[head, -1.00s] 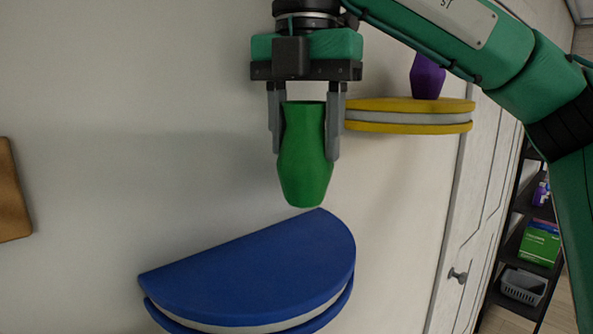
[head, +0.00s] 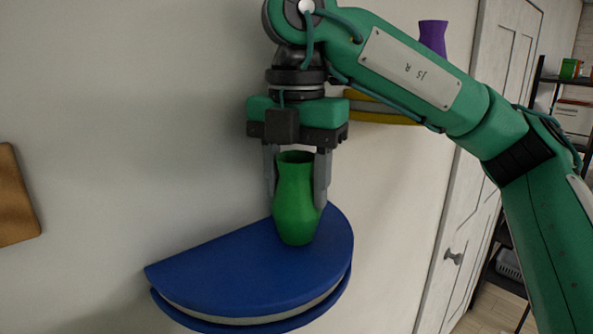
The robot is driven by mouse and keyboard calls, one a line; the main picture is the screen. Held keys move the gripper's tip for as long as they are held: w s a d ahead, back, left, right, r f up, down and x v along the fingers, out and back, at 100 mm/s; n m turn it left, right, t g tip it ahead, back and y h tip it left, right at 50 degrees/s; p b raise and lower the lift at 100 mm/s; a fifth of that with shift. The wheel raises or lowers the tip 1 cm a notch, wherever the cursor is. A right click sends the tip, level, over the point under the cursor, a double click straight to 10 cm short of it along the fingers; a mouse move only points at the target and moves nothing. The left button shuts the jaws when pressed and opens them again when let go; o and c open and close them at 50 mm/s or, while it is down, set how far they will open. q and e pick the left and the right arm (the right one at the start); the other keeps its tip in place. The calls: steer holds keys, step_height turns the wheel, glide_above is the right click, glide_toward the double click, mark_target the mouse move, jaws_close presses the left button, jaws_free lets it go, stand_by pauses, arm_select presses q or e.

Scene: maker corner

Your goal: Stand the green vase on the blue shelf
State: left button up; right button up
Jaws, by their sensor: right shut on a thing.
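The green vase (head: 296,205) is upright between the fingers of my right gripper (head: 296,190), which is shut on its upper part. The vase's base shows against the top of the blue shelf (head: 225,275), near its right back end. I cannot tell whether the base touches the shelf or hangs just above it. The blue shelf is a half-round board on the wall, and the rest of its top is bare. My left gripper is not in view.
A yellow shelf (head: 385,117) on the wall behind my right arm is partly hidden; a purple vase (head: 433,37) shows above it. A brown board (head: 14,195) is at the left edge. A white door (head: 470,200) and a dark rack (head: 540,95) are at right.

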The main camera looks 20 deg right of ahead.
steer(key=shift+s+a, duration=0.1)
steer(key=shift+f, duration=0.1)
steer(key=shift+f+b, duration=0.15)
steer(key=shift+b, duration=0.15)
steer(key=o, duration=1)
steer(key=shift+r, duration=6.25)
